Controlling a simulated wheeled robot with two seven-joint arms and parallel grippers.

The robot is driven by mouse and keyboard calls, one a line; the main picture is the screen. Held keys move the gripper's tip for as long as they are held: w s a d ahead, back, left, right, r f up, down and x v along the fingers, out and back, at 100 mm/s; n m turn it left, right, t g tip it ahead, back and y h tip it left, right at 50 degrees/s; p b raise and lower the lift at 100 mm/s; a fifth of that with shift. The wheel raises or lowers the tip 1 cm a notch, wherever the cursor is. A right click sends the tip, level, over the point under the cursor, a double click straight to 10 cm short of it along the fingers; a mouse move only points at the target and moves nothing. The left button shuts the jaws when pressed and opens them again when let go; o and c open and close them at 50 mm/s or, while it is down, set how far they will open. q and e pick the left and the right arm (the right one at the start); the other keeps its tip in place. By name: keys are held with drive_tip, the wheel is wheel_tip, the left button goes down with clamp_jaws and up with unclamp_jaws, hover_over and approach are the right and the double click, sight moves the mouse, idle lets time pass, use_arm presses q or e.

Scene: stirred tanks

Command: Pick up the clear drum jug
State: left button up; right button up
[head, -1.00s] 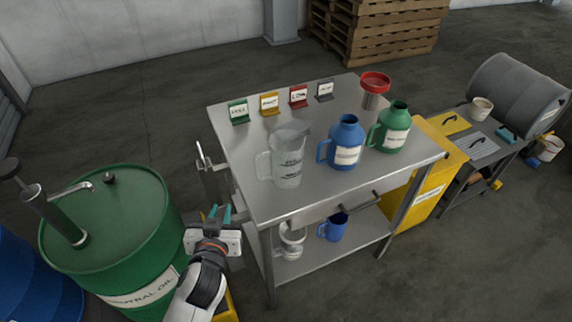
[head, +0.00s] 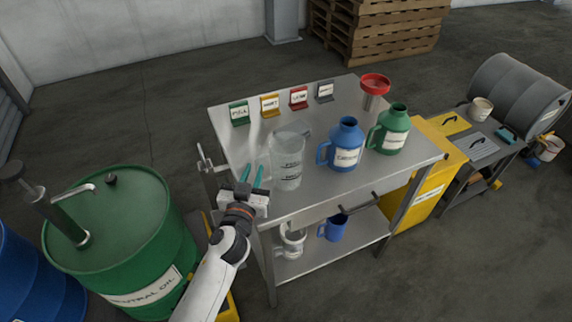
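The clear drum jug (head: 288,162) stands upright near the left front of the steel table (head: 330,108), with dark print on its side. Its handle is on its left side, partly hidden by my gripper. My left gripper (head: 253,176) is just left of the jug, its two teal fingers apart and pointing toward the handle side. It looks empty; I cannot tell whether a finger touches the handle. My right gripper is not in view.
A blue jug (head: 346,146) and a green jug (head: 392,130) stand right of the clear jug. A red funnel (head: 375,84) and several small label signs (head: 270,105) stand behind. A green oil drum (head: 120,235) is at the left. The lower shelf holds a blue mug (head: 335,228).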

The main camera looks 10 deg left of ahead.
sight(257, 167)
use_arm(q)
drive_tip(key=w, duration=0.5)
drive_tip(key=shift+w+d+f+p, duration=0.1)
drive_tip(key=shift+w+f+p, duration=0.1)
drive_tip(key=shift+p, duration=0.15)
drive_tip(key=shift+r, duration=0.1)
clamp_jaws()
